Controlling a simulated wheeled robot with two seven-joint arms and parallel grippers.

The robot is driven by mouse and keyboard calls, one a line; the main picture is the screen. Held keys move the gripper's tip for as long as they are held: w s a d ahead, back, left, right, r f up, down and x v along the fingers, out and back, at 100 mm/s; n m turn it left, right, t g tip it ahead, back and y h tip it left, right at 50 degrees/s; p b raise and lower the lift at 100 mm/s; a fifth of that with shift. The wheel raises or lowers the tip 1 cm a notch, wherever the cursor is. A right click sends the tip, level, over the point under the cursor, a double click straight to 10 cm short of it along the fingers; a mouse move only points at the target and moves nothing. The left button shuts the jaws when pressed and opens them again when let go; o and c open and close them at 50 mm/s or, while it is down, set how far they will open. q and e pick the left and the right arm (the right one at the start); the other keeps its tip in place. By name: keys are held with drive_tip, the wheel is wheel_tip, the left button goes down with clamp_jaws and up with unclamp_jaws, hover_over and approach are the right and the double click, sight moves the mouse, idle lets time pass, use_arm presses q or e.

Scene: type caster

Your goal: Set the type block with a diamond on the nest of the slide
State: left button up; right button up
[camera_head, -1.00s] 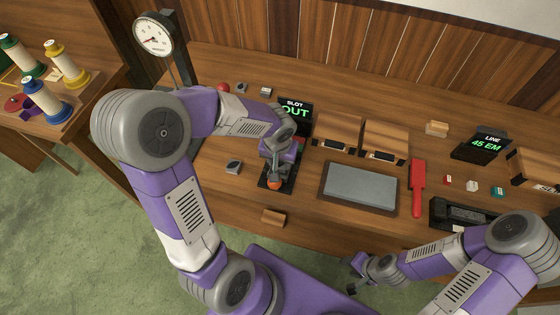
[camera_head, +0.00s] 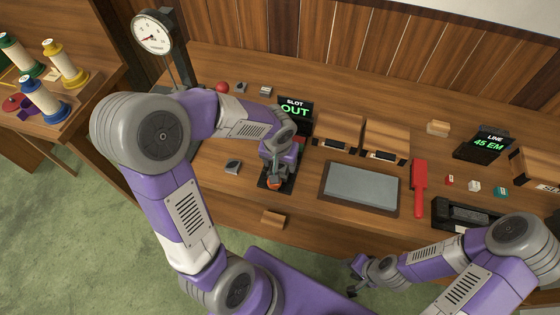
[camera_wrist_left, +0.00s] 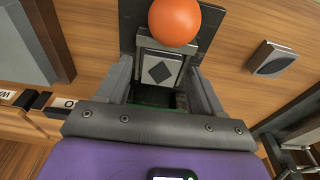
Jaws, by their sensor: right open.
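The type block with a diamond (camera_wrist_left: 161,71) shows a pale face with a dark diamond in the left wrist view. It sits between the two fingers of my left gripper (camera_wrist_left: 160,78), which appear closed against its sides. In the head view my left gripper (camera_head: 277,170) points down over the dark slide (camera_head: 286,187), and the block is hidden there. The slide's orange knob (camera_wrist_left: 174,21) is just beyond the block; it also shows in the head view (camera_head: 274,183). Whether the block touches the nest cannot be told. My right gripper (camera_head: 353,277) is open and empty at the table's front edge.
A dark-topped block (camera_head: 233,167) lies left of the slide. The SLOT display (camera_head: 295,109) behind reads OUT. A wooden block (camera_head: 273,219) lies in front. A grey slab (camera_head: 360,188) and a red-handled tool (camera_head: 419,187) are to the right. A dial scale (camera_head: 153,33) stands back left.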

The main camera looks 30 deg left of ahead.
use_arm(q)
drive_tip(key=shift+r+p, duration=0.5)
drive_tip(key=shift+p, duration=0.1)
wheel_tip(320, 180, up, 12)
drive_tip(key=s+p, duration=0.1)
drive_tip(key=p, duration=0.2)
drive_tip(key=shift+s+d, duration=0.2)
drive_tip(key=shift+s, duration=0.15)
